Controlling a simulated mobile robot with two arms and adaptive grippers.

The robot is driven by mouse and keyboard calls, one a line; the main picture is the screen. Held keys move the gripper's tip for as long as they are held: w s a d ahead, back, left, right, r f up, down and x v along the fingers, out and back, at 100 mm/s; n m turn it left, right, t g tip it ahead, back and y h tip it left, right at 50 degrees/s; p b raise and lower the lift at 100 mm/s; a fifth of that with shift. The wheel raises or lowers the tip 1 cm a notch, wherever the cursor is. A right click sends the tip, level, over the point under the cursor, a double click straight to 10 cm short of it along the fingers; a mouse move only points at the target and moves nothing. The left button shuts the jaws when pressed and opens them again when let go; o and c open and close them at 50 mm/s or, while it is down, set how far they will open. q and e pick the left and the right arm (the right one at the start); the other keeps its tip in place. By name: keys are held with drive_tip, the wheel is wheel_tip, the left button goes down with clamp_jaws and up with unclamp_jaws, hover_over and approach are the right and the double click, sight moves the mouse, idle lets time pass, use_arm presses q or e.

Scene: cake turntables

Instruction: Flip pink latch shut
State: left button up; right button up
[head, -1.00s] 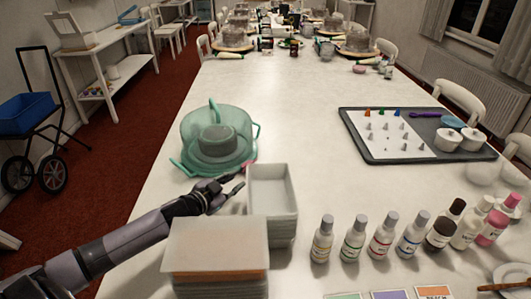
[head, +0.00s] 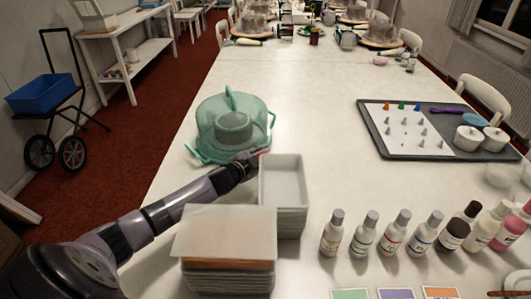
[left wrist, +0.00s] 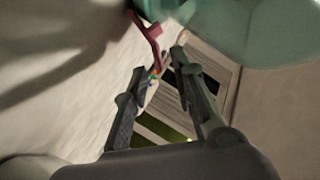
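A teal, see-through cake carrier (head: 205,127) with a domed lid and top handle stands on the table, left of centre. A grey form shows inside it. Its pink latch (left wrist: 149,38) sticks out from the carrier's edge in the left wrist view. In the head view the latch is a small pink spot, mostly hidden by my gripper. My left gripper (left wrist: 157,62) is open, its fingers apart, with the latch's lower end near the fingertips, closer to the left finger. I cannot tell whether they touch. In the head view the left gripper (head: 251,163) is at the carrier's right front. My right gripper is not in view.
A stack of white rectangular containers (head: 284,182) stands close right of my left gripper. A stack of flat boxes (head: 225,240) lies in front, beside my forearm. Several bottles (head: 363,236) stand front right. A dark tray (head: 372,135) lies beyond them. The table's middle is clear.

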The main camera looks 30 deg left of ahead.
use_arm(q)
drive_tip(key=shift+x, duration=1.4)
drive_tip(key=shift+c, duration=0.4)
clamp_jaws()
